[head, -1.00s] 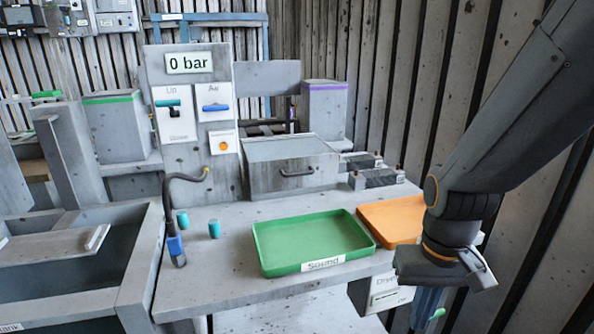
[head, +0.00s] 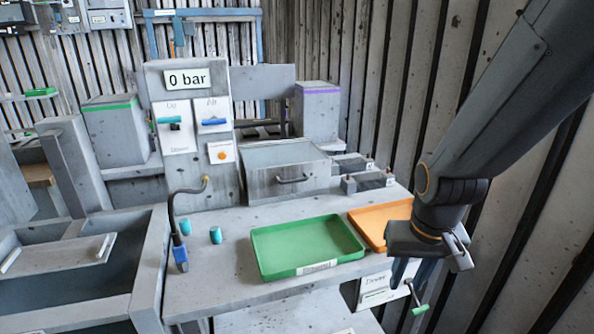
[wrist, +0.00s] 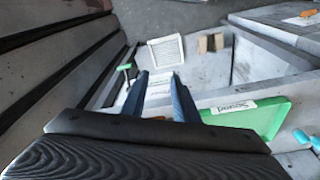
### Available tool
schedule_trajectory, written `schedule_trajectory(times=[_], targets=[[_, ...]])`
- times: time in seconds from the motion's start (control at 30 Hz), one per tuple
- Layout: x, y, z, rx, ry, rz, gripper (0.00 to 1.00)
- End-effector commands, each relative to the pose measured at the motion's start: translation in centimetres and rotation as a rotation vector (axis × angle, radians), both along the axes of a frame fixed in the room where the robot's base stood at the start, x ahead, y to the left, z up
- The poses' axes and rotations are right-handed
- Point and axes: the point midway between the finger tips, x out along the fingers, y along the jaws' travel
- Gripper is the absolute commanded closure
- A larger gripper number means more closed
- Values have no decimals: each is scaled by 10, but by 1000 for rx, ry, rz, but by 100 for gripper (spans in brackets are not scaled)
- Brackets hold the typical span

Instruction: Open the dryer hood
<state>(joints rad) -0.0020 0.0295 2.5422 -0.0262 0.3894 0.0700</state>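A box labelled "Dryer" (head: 377,289) hangs below the table's front right edge, partly hidden by the table. A green-ended crank-like handle (head: 419,309) sticks out at its right; it also shows in the wrist view (wrist: 124,67). A grey box with a dark front bar handle (head: 292,180) stands on the table, its lid closed. I cannot tell for sure which part is the hood. My gripper (head: 412,278) points down near the table's right front corner, above and right of the Dryer label. In the wrist view its two blue fingers (wrist: 160,76) are apart with nothing between them.
A green tray (head: 318,266) and an orange tray (head: 365,218) lie on the table close to my gripper. Two teal cylinders (head: 215,235) and a hose with a blue end (head: 181,255) are at left. A slatted wall (head: 530,220) rises close on the right.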

Motion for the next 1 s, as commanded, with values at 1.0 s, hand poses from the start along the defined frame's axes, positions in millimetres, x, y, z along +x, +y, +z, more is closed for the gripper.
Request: schedule_trajectory(times=[1.0], targets=[[280, 178, 36, 1366, -406, -571, 72]])
